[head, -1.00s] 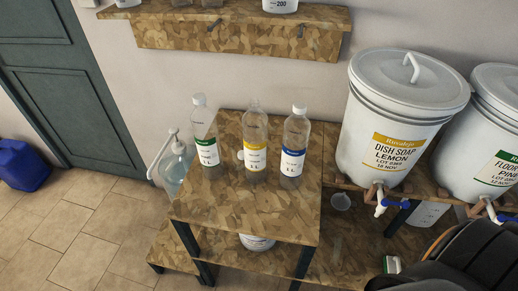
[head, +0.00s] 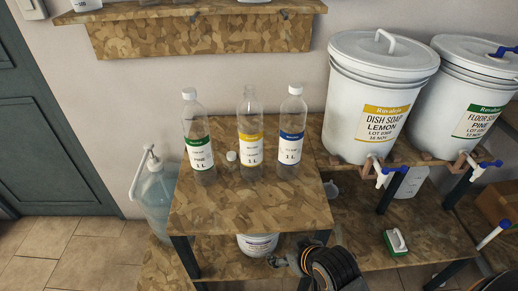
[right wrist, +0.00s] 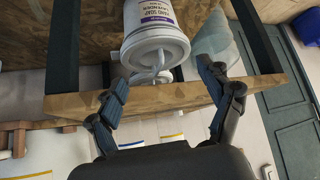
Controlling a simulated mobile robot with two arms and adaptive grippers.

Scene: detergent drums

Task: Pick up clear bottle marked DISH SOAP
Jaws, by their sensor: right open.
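Three clear bottles stand upright on the small wooden table (head: 245,215). The middle one (head: 250,143) has a yellow label band and an open neck; its small print is not readable, but the yellow matches the DISH SOAP drum. A white cap (head: 231,156) lies beside it. The left bottle (head: 197,150) has a green band, the right one (head: 291,148) a blue band; both are capped. My right gripper (head: 279,262) is low at the table's front right, below the top and apart from the bottles. In the right wrist view its fingers (right wrist: 163,85) are spread and empty. My left gripper is not in view.
A white tub (head: 257,244) sits under the tabletop; it also shows in the right wrist view (right wrist: 155,30), near the fingers. White drums (head: 375,100) stand at right with taps. A pump jug (head: 155,195) stands left. A wall shelf (head: 200,33) hangs behind the bottles.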

